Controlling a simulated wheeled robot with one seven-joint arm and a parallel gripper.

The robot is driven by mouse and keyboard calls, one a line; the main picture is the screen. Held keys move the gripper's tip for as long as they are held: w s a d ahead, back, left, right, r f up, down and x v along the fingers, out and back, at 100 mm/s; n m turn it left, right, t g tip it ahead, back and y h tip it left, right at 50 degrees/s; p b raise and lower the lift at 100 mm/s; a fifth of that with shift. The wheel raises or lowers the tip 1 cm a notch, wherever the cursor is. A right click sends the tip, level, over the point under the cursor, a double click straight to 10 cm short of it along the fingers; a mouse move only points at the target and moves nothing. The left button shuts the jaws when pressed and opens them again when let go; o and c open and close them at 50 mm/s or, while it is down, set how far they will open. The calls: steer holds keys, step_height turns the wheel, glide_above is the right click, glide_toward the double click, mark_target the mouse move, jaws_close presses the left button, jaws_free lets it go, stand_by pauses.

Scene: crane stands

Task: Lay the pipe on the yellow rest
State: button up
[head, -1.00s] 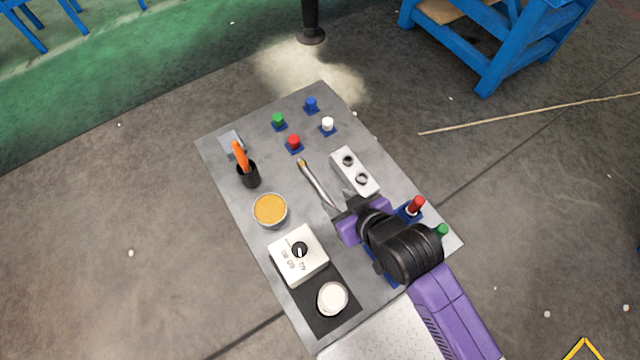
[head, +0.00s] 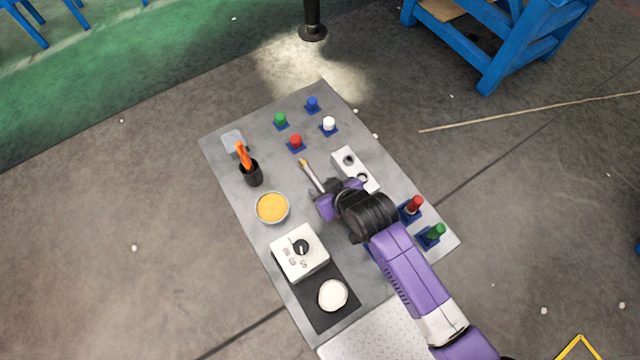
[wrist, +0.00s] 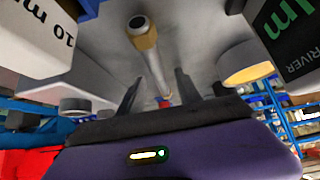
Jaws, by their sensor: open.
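The pipe (head: 311,173) is a thin metal tube with a brass-coloured end. It lies on the grey tabletop near the middle, its near end hidden by my gripper. My gripper (head: 321,190) is over that near part, open. In the wrist view the pipe (wrist: 153,62) shows its hollow end and tan collar, and it runs in toward the gap between my two dark fingers (wrist: 158,92). I cannot tell whether the fingers touch it. A yellow angled frame (head: 580,346) shows partly at the bottom right; I cannot tell whether it is the rest.
A white block with dark holes (head: 355,168) stands close to the right of my gripper. A yellow-topped round tin (head: 272,208), a white dial box (head: 300,252) and a black cup with an orange handle (head: 250,173) stand left. Several coloured pegs stand at the far end and right edge.

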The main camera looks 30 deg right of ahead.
jaws_close()
stand_by(1.4)
